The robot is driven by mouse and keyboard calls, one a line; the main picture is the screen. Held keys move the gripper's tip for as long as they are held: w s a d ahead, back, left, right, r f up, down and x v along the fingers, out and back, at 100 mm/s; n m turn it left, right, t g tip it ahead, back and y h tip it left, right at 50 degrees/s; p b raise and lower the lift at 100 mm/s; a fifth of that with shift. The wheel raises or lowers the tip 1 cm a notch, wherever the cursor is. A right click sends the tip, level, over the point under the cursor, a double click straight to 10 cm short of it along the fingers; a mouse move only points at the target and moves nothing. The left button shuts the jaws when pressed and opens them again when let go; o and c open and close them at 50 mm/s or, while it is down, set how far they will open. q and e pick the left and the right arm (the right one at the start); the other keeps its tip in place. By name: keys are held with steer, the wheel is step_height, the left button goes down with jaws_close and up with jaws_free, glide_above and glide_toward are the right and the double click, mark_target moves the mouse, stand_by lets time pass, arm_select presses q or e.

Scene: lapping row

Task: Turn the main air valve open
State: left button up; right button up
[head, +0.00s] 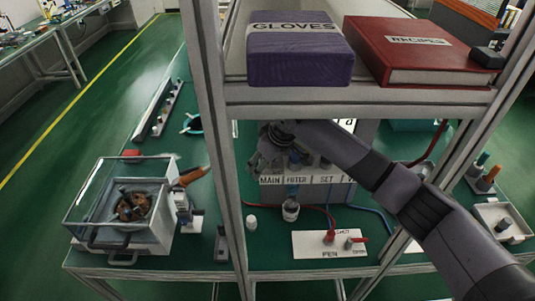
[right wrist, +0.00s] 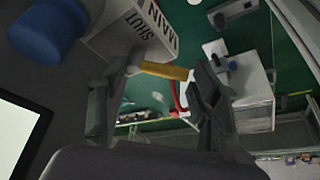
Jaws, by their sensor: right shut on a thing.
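The main air valve's yellow lever (right wrist: 163,71) shows in the right wrist view, running out from a pale hub beside a white panel (right wrist: 130,38) lettered MAIN and SHUT. My right gripper (right wrist: 158,78) is shut on this lever, with a finger at each end of it in the picture. In the head view my right arm comes in from the right under the shelf, and the right gripper (head: 268,150) is at the MAIN end of the labelled panel (head: 308,190). There the gripper hides the lever. My left gripper is not in view.
A shelf (head: 360,112) with purple gloves (head: 300,60) and a red recipes binder (head: 425,52) stands above my right arm. A frame post (head: 222,140) rises left of the gripper.

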steer(key=m+p, duration=0.2)
steer(key=a+m+h+p, duration=0.1)
steer(key=m+p, duration=0.1)
steer(key=shift+w+a+r+m+t+h, duration=0.1)
steer(key=shift+w+a+m+t+h, duration=0.1)
steer(key=shift+m+t+h, duration=0.1)
steer(key=shift+w+a+m+h+p, duration=0.15)
steer(key=shift+m+h+p, duration=0.15)
steer(key=shift+m+p, duration=0.45)
steer(key=shift+w+m+h+p, duration=0.3)
steer(key=shift+m+h+p, duration=0.1)
steer(key=shift+m, duration=0.85)
steer(key=shift+w+f, duration=0.1)
steer(key=shift+f, duration=0.1)
steer(key=o, duration=1.2)
steer(key=shift+w+a, duration=0.1)
steer(key=shift+r, duration=0.1)
steer(key=shift+t, duration=0.3)
